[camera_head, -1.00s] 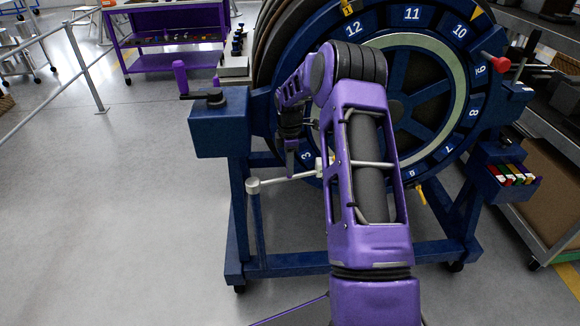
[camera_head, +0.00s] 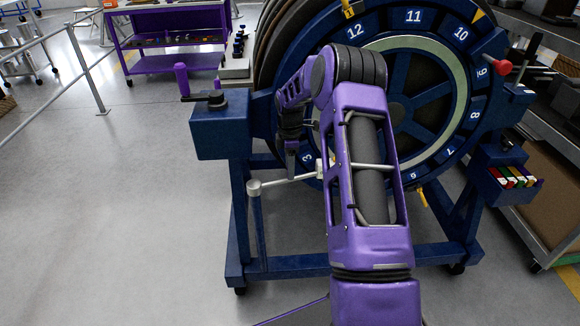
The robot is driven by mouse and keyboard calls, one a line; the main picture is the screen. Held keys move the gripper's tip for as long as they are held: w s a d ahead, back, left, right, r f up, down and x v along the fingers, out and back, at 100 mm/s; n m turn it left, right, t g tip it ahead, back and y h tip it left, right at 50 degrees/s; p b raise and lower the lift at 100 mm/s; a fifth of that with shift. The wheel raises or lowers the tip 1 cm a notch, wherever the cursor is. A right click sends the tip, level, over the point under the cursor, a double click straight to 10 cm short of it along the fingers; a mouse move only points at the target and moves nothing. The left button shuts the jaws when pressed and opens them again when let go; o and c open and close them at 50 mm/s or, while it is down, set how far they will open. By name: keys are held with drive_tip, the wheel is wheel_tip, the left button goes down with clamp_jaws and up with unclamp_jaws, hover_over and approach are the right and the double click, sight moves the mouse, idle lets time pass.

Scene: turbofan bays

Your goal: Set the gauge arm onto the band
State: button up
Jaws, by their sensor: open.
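A pale metal rod with a round knob (camera_head: 254,187), which looks like the gauge arm, sticks out leftward low at the front of the wheel. Its right end goes out of sight behind my arm. A pale green ring (camera_head: 458,80), probably the band, runs round the face of the big blue numbered wheel (camera_head: 413,17). My arm hides the ring's lower left part. My gripper (camera_head: 291,168) points down just above the rod, left of my forearm. It is open and looks empty. I cannot tell whether its fingers touch the rod.
The wheel sits in a blue wheeled stand (camera_head: 300,263) with a crank box (camera_head: 222,130) at left. A red knob (camera_head: 504,67) and a bin of coloured pieces (camera_head: 515,177) are at right. Shelving lies close on the right. The floor at left is clear up to a railing (camera_head: 88,75).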

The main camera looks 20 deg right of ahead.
wheel_tip(320, 180, up, 17)
drive_tip(key=p, duration=0.1)
drive_tip(key=shift+r+p, duration=0.2)
drive_tip(key=shift+p, duration=0.15)
idle(0.4)
